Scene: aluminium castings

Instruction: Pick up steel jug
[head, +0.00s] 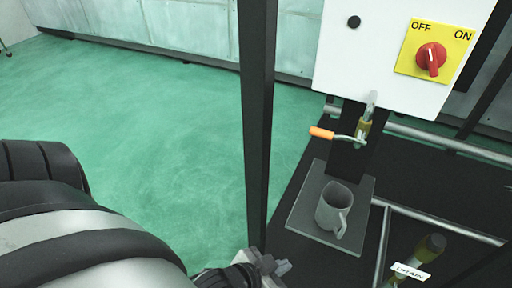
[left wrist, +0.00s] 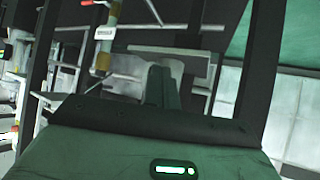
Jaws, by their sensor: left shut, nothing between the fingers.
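The steel jug (head: 328,212) is a grey cup-shaped vessel with a handle on its lower right side. It stands upright on a dark grey square plate (head: 306,214), below a tap. My left gripper (head: 272,264) is at the bottom of the head view, to the lower left of the jug and apart from it. Its fingers are shut and empty. The shut fingers also show in the left wrist view (left wrist: 160,86), where I cannot make out the jug. My right gripper is not in view.
A brass tap with an orange handle (head: 321,132) hangs above the jug. A dark upright post (head: 257,110) stands to the left of the plate. A white switch box (head: 375,60) is above. A brass valve with a DRAIN label (head: 410,271) is at lower right. Green floor lies open left.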

